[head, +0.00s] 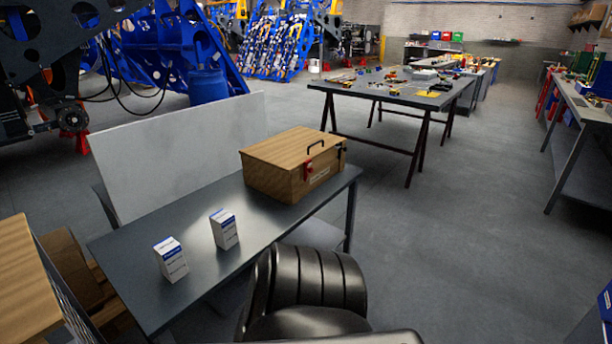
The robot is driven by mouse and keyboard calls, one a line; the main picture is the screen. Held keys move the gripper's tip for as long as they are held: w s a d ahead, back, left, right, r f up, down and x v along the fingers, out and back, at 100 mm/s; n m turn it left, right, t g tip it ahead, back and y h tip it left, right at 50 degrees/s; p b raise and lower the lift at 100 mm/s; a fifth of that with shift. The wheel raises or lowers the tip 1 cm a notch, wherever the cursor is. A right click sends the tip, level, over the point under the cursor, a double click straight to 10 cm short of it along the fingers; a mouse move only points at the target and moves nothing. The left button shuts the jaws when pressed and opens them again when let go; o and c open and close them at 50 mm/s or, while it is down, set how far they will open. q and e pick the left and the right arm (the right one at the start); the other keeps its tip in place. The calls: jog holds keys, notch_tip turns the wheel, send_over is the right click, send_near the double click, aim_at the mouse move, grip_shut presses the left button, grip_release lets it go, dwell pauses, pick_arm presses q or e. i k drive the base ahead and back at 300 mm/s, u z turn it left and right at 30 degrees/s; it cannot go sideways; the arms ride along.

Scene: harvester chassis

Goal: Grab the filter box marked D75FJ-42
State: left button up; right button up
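Two small white boxes with blue bands stand upright and apart on the dark grey table (205,285). The nearer box (171,262) is on the left, close to the front edge. The other box (225,230) stands a little farther back and to the right. Both have printing on their faces, but it is too small to read, so I cannot tell which is marked D75FJ-42. Neither of my grippers is in view.
A wooden case (285,168) with a black handle and red latch sits at the table's right end. A black ribbed chair (312,285) stands against the front side. A pale panel (175,155) rises behind. Open floor (470,230) lies to the right.

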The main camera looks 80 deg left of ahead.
aim_at(223, 222)
jog(key=u, duration=3.4)
jog(key=k, duration=1.3)
jog(key=z, duration=0.5)
jog(key=i, duration=0.5)
jog(key=z, duration=1.15)
jog(key=i, duration=2.25)
jog(key=u, duration=1.15)
jog(key=i, duration=0.8)
jog(key=u, duration=0.95)
